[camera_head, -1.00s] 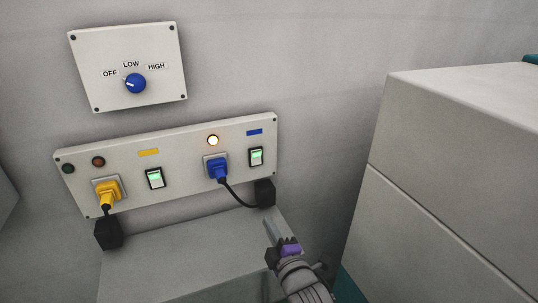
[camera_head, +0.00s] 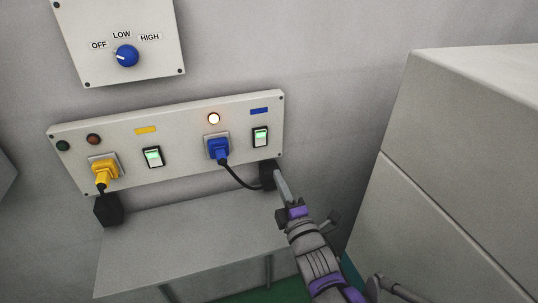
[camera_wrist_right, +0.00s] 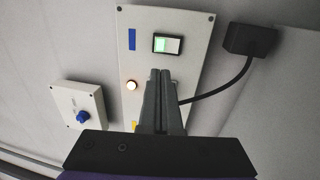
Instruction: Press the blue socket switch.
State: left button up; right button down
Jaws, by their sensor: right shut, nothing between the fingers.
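The blue socket switch (camera_head: 260,137) is a black-framed rocker with a green-lit part, under a blue label (camera_head: 259,111) at the right end of the lower wall panel. In the right wrist view the switch (camera_wrist_right: 167,44) lies just beyond the fingertips. The blue plug (camera_head: 217,148) sits in its socket left of the switch; a round lamp (camera_head: 213,118) above it glows. My right gripper (camera_head: 278,172) is shut and empty, below and right of the switch, with a visible offset from it. Its fingers (camera_wrist_right: 160,74) hide part of the panel in the wrist view. My left gripper is not in view.
A yellow plug (camera_head: 104,172) and a second green-lit switch (camera_head: 152,157) are on the panel's left. A knob panel (camera_head: 126,56) hangs above. A black cable block (camera_head: 268,173) is beside my fingers. A large grey box (camera_head: 460,150) stands at right.

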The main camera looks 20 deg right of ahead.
aim_at(260, 135)
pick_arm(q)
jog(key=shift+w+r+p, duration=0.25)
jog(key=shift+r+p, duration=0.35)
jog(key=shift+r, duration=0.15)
pick_arm(e)
jog(key=w, duration=0.4)
jog(key=w+r, duration=0.1)
jog(key=w, duration=0.4)
jog(key=w+r, duration=0.1)
jog(key=w, duration=0.3)
jog(key=shift+w+a, duration=0.2)
jog(key=shift+w, duration=0.1)
jog(key=shift+w+r, duration=0.2)
jog(key=shift+r, duration=0.1)
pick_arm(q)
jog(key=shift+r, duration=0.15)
pick_arm(e)
jog(key=shift+s, duration=0.15)
